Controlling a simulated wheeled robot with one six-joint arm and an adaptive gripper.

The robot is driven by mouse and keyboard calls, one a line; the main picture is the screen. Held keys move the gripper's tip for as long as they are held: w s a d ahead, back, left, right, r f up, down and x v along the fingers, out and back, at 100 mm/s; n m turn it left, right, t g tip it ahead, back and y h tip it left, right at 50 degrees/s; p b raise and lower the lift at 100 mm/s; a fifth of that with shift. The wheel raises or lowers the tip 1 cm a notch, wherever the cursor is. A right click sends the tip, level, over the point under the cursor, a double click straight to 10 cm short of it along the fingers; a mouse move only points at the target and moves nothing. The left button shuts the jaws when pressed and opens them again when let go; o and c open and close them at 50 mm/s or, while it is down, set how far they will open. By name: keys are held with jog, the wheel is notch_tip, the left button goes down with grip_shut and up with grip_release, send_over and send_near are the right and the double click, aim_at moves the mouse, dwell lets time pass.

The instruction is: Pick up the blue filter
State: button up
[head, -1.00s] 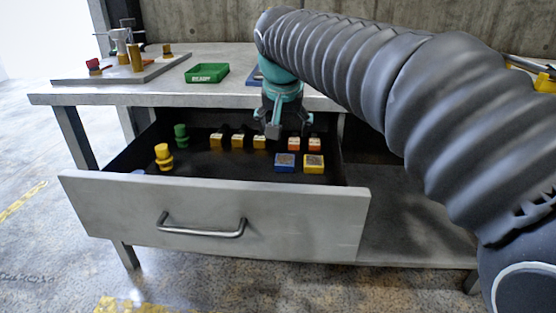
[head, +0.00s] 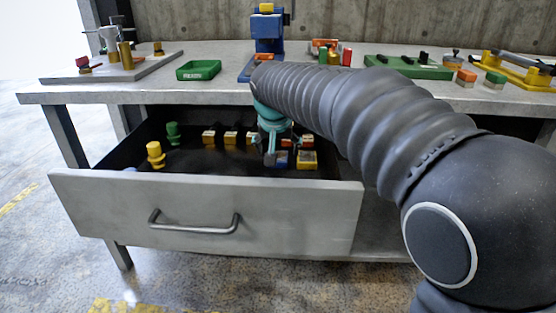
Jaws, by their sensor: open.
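The blue filter (head: 282,160) is a small square block with a printed top, lying in the open drawer (head: 205,205) toward its right end. My gripper (head: 274,156) points down into the drawer, open, with its fingers right at the filter. The fingers hide part of the filter, and I cannot tell whether they touch it. A yellow block of similar shape (head: 307,161) lies close on the filter's right.
Behind are several small yellow and orange blocks (head: 231,138). Yellow (head: 155,155) and green (head: 173,133) knobbed parts stand at the drawer's left. On the bench are a green tray (head: 198,70), a blue press (head: 267,32) and a green board (head: 408,67).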

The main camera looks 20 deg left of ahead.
jog(key=shift+x, duration=1.55)
jog(key=c, duration=1.3)
jog(key=shift+r, duration=0.15)
